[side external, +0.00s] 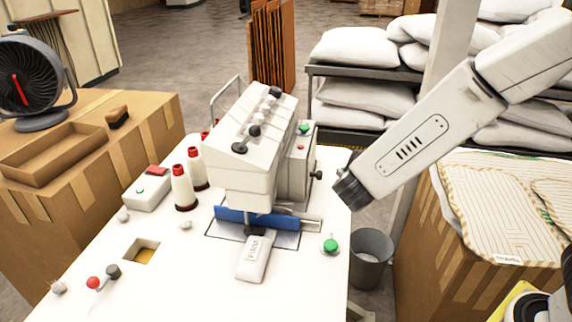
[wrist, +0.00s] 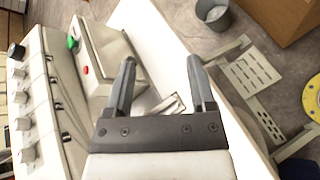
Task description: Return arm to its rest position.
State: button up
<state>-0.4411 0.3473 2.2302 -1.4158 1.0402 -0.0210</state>
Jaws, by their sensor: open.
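My arm reaches in from the right in the side external view. My gripper (side external: 350,190) is a dark shape at its lower end, in the air just right of the white machine (side external: 262,150) and near the table's right edge. In the wrist view my gripper (wrist: 163,75) shows two dark fingers set wide apart, with nothing held between them. The machine (wrist: 50,100) fills the left of that view. A small white padded piece (side external: 255,258) lies on the table in front of the machine.
A grey bin (side external: 372,250) stands on the floor below my gripper. Right is a cardboard box (side external: 440,260) with striped covers (side external: 500,205); behind are shelves of white pillows (side external: 355,48).

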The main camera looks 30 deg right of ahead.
jog(key=s+d+f+m+g+y, duration=0.2)
jog(key=s+f+m+g+y, duration=0.2)
jog(key=s+m+y, duration=0.5)
jog(key=s+f+m, duration=0.1)
jog(key=s+m, duration=0.1)
jog(key=m, duration=0.6)
jog(key=shift+s+m+y, duration=0.35)
jog(key=shift+m+y, duration=0.05)
